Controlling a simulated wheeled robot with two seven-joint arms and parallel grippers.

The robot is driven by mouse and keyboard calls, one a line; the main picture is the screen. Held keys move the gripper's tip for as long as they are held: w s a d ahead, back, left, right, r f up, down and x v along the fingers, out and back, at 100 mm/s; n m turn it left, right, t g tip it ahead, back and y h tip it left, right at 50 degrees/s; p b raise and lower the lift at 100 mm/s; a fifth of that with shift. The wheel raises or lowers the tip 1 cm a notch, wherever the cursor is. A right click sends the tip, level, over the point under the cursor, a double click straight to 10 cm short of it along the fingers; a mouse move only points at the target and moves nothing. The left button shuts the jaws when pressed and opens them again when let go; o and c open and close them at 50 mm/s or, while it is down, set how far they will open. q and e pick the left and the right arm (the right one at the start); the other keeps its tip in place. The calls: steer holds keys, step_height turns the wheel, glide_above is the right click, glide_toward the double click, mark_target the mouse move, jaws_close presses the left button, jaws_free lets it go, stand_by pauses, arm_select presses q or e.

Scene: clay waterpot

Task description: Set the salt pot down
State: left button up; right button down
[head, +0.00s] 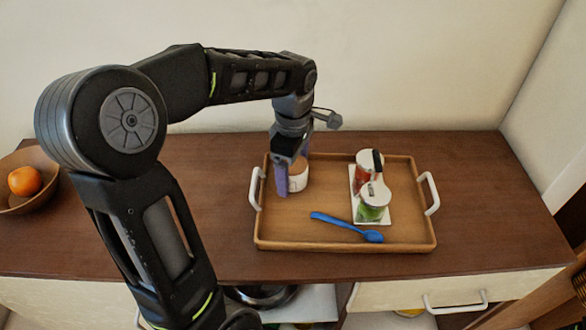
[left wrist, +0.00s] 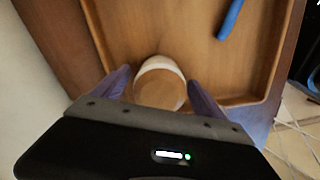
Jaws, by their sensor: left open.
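The salt pot (head: 299,179), a small white pot with a light brown top, stands upright on the left part of the wooden tray (head: 283,234). My left gripper (head: 293,182) points down at it, its purple fingers on either side of the pot. In the left wrist view the pot (left wrist: 160,86) shows from above between the spread fingers, and my left gripper (left wrist: 160,92) is open. A finger hides part of the pot in the head view. My right gripper is not in view.
On the tray's right side a white holder (head: 356,209) carries a red-filled jar (head: 367,177) and a green-filled jar (head: 373,206). A blue spoon (head: 345,227) lies in front. White handles rise at both tray ends. A bowl with an orange (head: 25,181) stands far left.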

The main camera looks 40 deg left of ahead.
arm_select(q)
steer(key=shift+r, duration=0.1)
steer(key=shift+r, duration=0.2)
step_height(320, 180, up, 10)
steer(key=shift+r+p, duration=0.25)
steer(key=shift+p, duration=0.55)
steer(key=shift+r, duration=0.7)
steer(key=shift+f, duration=0.1)
